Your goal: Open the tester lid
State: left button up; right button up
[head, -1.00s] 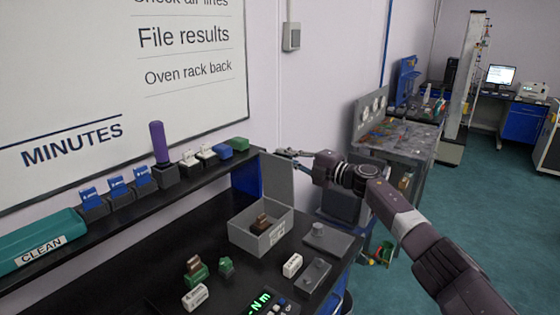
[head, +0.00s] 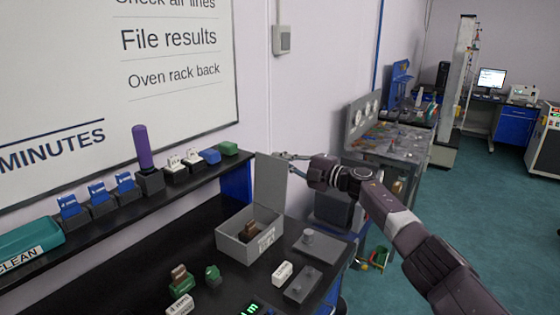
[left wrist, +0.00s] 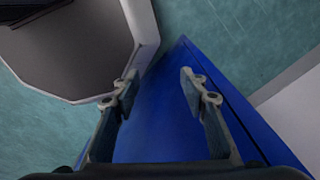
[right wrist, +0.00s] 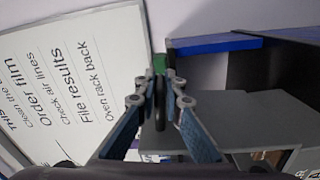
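The tester is a small grey box (head: 234,247) on the black bench. Its grey lid (head: 268,185) stands upright at the back edge, so the box is open and a brown block (head: 249,229) shows inside. My right gripper (head: 288,156) is at the lid's upper right edge; I cannot tell if it touches. My left gripper (left wrist: 158,78) is open and empty over a blue surface, outside the head view.
A shelf behind the bench holds a purple-handled tool (head: 142,147), several small blocks and a teal tray (head: 22,245). A grey plate with a knob (head: 319,246), a white block (head: 282,272) and green pieces (head: 212,274) lie near the box. A whiteboard (head: 180,110) hangs behind.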

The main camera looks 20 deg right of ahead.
jog(key=o, duration=0.5)
jog(key=shift+d, duration=0.1)
jog(key=v, duration=1.2)
jog(key=shift+f, duration=0.1)
